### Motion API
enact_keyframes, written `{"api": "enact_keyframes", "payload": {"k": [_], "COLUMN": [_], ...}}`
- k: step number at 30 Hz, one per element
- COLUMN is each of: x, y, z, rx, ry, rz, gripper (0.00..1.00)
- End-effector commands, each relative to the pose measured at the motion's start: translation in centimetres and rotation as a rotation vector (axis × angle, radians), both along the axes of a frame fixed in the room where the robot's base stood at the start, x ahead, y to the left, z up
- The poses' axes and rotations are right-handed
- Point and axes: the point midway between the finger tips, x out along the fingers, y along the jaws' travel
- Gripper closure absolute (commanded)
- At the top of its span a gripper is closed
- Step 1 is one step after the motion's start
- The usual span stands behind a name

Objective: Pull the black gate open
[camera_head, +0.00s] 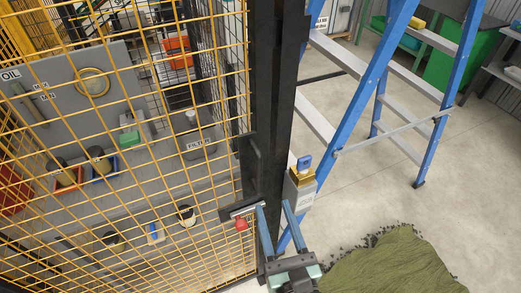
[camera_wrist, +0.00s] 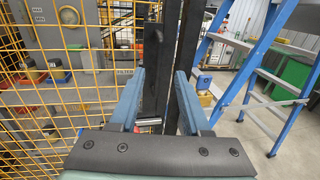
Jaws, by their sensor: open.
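The gate is a panel of yellow wire mesh (camera_head: 110,150) beside dark upright posts (camera_head: 268,110). It looks shut against them. At its right edge are a black plate (camera_head: 250,165), a short silver bar (camera_head: 243,210) and a red knob (camera_head: 241,224). My gripper (camera_head: 276,210) is in front of the posts, just right of the bar, with its two blue fingers apart. In the wrist view the open fingers (camera_wrist: 159,80) frame the dark post, and the silver bar (camera_wrist: 148,122) shows between them. Nothing is held. Whether a finger touches the bar or post, I cannot tell.
A padlock-like blue and brass item (camera_head: 303,170) is right of the posts. A blue stepladder (camera_head: 372,80) stands to the right. A crumpled green turf or cloth (camera_head: 390,265) lies on the floor at front right. Bins and a grey panel (camera_head: 70,90) are behind the mesh.

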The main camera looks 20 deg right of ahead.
Motion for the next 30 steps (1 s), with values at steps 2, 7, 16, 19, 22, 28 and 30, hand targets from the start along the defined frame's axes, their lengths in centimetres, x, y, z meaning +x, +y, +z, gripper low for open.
{"api": "enact_keyframes", "payload": {"k": [2,7,16,19,22,28,30], "x": [0.8,3.5,8.8,10.2,11.3,12.4,12.4], "y": [-0.1,-0.5,-1.3,-1.5,-1.7,-1.9,-2.0], "z": [0.2,0.3,0.2,0.2,0.1,0.0,0.0], "rx": [-0.002,-0.005,-0.005,-0.005,-0.006,-0.007,-0.007], "ry": [-0.002,-0.003,-0.003,-0.002,-0.002,-0.001,0.000], "rz": [0.002,0.001,0.002,0.003,0.002,0.002,0.002], "gripper": [0.53,0.53,0.53,0.53,0.53,0.53,0.53]}}
